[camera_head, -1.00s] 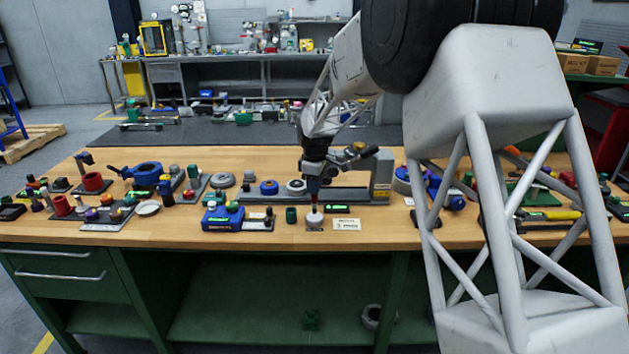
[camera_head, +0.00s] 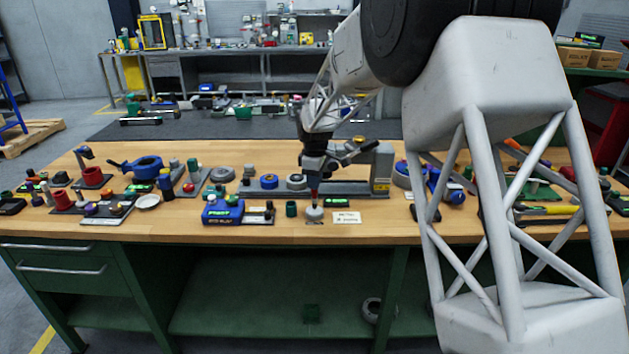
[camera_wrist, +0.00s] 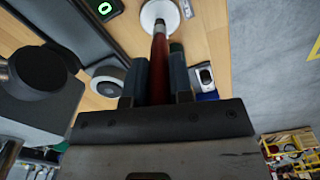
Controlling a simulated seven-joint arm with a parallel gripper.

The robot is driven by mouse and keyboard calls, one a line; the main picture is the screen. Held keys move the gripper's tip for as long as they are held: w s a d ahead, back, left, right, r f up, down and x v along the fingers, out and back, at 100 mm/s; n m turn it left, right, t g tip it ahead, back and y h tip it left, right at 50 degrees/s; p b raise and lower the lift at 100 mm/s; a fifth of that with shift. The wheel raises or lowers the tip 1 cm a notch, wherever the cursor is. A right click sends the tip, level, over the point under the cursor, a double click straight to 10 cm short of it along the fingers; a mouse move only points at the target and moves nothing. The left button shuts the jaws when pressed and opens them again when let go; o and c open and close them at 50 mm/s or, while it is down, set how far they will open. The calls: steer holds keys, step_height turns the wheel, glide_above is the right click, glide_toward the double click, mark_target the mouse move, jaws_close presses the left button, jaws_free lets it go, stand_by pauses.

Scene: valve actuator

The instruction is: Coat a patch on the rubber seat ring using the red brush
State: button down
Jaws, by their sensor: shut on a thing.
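My gripper (camera_head: 314,182) is shut on the red brush (camera_wrist: 159,62), which points down from between the two fingers. In the wrist view the brush's pale end lies over a round white pot (camera_wrist: 149,14). In the head view this pot (camera_head: 314,214) stands near the table's front edge, right under the brush. I cannot tell whether the bristles touch it or are inside it. A pale ring with a dark centre (camera_head: 296,182) sits just behind and left of the brush, and also shows in the wrist view (camera_wrist: 106,75). I cannot tell for sure that it is the rubber seat ring.
A blue box (camera_head: 222,212) and a green cup (camera_head: 291,208) stand left of the pot. A white label card (camera_head: 347,217) lies to its right. A long grey fixture (camera_head: 381,172) is close behind the gripper. Bare wood (camera_head: 170,225) shows along the front edge.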

steer(key=shift+f, duration=0.7)
stand_by(1.9)
steer(key=shift+r, duration=0.1)
steer(key=shift+r, duration=3.55)
